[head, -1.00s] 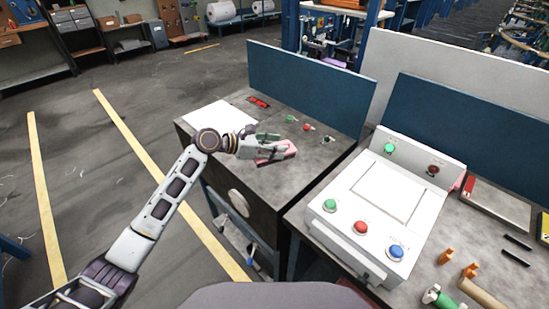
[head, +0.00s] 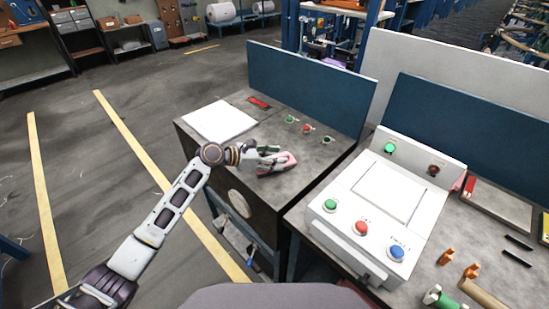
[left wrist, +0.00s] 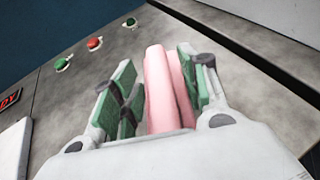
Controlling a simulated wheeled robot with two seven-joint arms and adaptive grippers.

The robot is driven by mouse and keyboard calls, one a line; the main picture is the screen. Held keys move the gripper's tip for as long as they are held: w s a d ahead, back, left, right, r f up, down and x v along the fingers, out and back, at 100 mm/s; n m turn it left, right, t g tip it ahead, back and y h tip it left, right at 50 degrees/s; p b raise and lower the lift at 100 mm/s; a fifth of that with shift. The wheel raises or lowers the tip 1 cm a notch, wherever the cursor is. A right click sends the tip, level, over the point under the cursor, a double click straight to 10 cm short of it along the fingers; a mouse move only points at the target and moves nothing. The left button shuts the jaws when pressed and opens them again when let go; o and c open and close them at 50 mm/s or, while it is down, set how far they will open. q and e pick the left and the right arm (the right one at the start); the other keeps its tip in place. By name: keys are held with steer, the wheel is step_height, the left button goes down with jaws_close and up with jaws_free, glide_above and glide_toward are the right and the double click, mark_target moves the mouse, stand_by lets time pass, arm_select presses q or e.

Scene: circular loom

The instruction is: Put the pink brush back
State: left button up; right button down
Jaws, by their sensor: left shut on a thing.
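The pink brush (head: 281,164) is at my left gripper (head: 268,158), over the near part of the dark grey machine top in the head view. In the left wrist view the pink brush (left wrist: 166,88) lies between the green finger pads of my left gripper (left wrist: 160,95), which is shut on it. The brush's lower end is hidden by the gripper body. I cannot tell whether the brush touches the top or is just above it. My right gripper is not in view.
The machine top (head: 318,158) carries a white sheet (head: 221,120), a red display (head: 259,102) and green, red and dark buttons. A blue panel (head: 310,88) stands behind it. A white control box (head: 366,200) with coloured buttons stands at right. The top around the gripper is mostly clear.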

arm_select(q)
steer(key=o, duration=1.2)
steer(key=shift+r, duration=0.1)
steer(key=shift+s+a+r, duration=0.2)
steer(key=shift+a, duration=0.4)
steer(key=v, duration=0.4)
steer(key=shift+s+a+r, duration=0.15)
steer(key=shift+a, duration=0.1)
steer(key=v, duration=0.4)
steer(key=shift+a+r, duration=0.1)
steer(key=shift+a, duration=0.15)
steer(key=shift+s+a+r, duration=0.3)
steer(key=shift+a, duration=0.3)
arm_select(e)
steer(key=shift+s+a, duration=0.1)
